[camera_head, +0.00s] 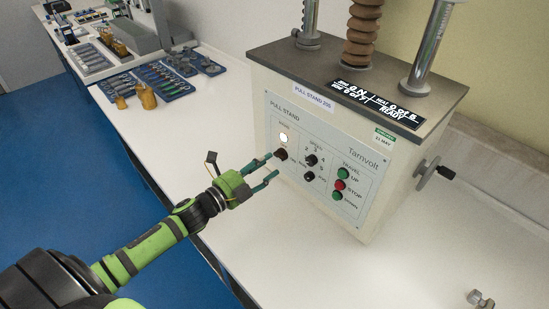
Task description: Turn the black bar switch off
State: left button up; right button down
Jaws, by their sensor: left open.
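The pull stand tester (345,120) is a cream box with a dark top on the white bench. Its front panel carries a lit round lamp (284,138) at the upper left. Below the lamp is a dark round switch (281,154), close to my left gripper's tips; its bar position is too small to read. Two black knobs (311,160) sit right of it. My left gripper (271,166) is open, with its two fingers apart at the switch. I cannot tell whether they touch it. The display on top reads READY. My right gripper is not in view.
Green and red travel buttons (340,185) are at the panel's right. A crank handle (436,172) sticks out from the tester's right side. Blue tool trays (160,80) lie at the bench's back left. The bench left of the tester is clear.

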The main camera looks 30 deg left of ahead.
aim_at(278, 158)
pick_arm(q)
jog(key=shift+x, duration=1.7)
grip_shut()
